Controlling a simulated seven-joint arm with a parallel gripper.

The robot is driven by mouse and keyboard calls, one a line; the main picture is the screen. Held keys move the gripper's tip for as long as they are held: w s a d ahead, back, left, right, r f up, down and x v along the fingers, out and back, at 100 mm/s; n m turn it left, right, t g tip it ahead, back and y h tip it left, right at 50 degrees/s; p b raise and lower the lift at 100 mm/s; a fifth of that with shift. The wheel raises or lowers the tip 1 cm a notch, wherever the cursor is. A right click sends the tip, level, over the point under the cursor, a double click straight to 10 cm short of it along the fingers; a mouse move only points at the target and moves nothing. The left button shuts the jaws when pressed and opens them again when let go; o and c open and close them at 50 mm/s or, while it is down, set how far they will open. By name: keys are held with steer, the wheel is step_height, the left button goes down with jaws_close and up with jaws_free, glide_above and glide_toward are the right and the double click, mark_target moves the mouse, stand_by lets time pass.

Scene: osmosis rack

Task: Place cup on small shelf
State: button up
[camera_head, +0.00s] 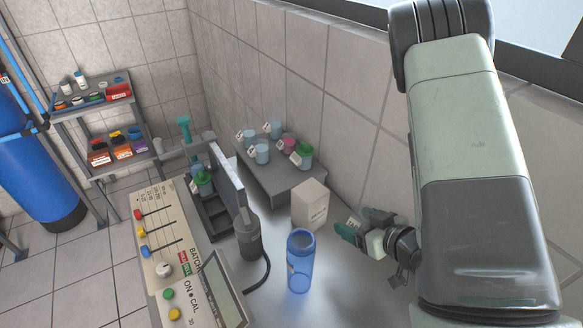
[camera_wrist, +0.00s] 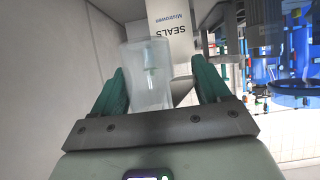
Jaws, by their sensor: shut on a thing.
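A translucent cup (camera_wrist: 148,75) stands between the green fingers of my gripper (camera_wrist: 161,85) in the wrist view. My gripper is shut on it. In the head view my gripper (camera_head: 352,233) is at the right, beside the white box and above the bench. There the cup is mostly hidden; a small white label shows at the fingers. The small grey shelf (camera_head: 262,188) stands against the tiled wall, left of and behind my gripper. It bears several labelled cups, one with a pink top (camera_head: 288,144) and one with a green top (camera_head: 303,154).
A white box (camera_head: 310,204) stands between my gripper and the shelf; its SEALS lettering shows in the wrist view (camera_wrist: 170,18). A blue clear cylinder (camera_head: 300,262) stands in front of it. A control panel (camera_head: 185,255) and black holder (camera_head: 213,215) are at the left.

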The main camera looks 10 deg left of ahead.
steer(key=shift+m+t+h, duration=0.3)
steer(key=shift+m+t, duration=0.1)
steer(key=shift+m, duration=0.1)
steer(key=w+a+r, duration=0.2)
steer(key=w+a, duration=0.2)
steer(key=w+a+r, duration=0.2)
steer(key=w+a, duration=0.2)
steer(key=w+a+r, duration=0.2)
steer(key=w+a, duration=0.2)
steer(key=w, duration=0.1)
steer(key=shift+a, duration=0.4)
steer(key=w+a+m, duration=0.1)
steer(key=w+a, duration=0.2)
steer(key=a, duration=0.4)
steer(key=t+h, duration=0.1)
steer(key=h, duration=0.1)
glide_above(271, 180)
steer(key=shift+w+d+r+m, duration=0.1)
steer(key=shift+m, duration=0.2)
step_height(271, 180, down, 9)
steer(key=shift+f, duration=0.2)
steer(key=o, duration=1)
steer(key=shift+f, duration=0.15)
